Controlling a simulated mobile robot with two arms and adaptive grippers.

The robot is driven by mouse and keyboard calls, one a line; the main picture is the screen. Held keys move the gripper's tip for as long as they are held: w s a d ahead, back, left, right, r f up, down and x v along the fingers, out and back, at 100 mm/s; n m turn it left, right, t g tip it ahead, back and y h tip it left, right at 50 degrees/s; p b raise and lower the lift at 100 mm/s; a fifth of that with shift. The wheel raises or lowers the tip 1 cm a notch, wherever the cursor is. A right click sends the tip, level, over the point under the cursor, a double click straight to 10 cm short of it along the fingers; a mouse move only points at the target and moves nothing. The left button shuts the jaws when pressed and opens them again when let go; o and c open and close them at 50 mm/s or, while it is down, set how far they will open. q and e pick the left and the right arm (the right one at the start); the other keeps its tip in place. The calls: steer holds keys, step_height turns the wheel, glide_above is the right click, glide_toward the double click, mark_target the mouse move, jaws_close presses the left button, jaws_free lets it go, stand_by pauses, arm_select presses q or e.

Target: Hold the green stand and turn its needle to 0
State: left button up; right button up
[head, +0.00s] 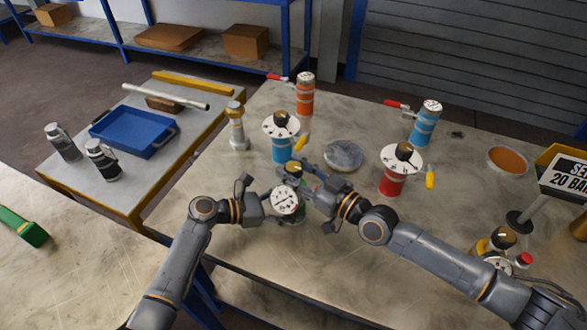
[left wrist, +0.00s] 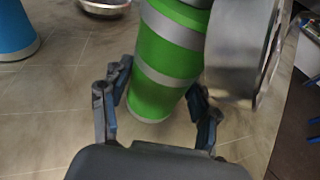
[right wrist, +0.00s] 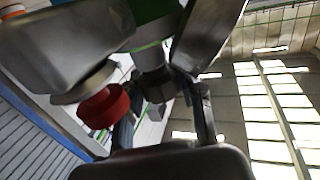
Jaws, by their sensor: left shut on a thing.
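The green stand shows best in the left wrist view (left wrist: 160,65), as a green cylinder with silver bands. My left gripper (left wrist: 160,112) is shut on it, one finger on each side. In the head view the stand's white dial (head: 285,199) sits between my two grippers and hides most of the body. A dark knob with a yellowish top (head: 293,168) is just behind the dial. My right gripper (head: 312,190) is close to the right of the dial. In the right wrist view its fingers (right wrist: 165,105) stand apart near grey parts and a red knob (right wrist: 103,107). The needle's reading is too small to tell.
A blue stand (head: 282,150) and a red stand (head: 391,184), both with white dials, stand behind my grippers. A grey disc (head: 343,155) lies between them. Orange (head: 305,95) and blue-banded (head: 426,125) vessels stand farther back. A sign (head: 567,176) is at right.

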steer(key=o, duration=0.4)
steer(key=shift+d, duration=0.1)
steer(key=shift+o, duration=0.2)
steer(key=v, duration=1.2)
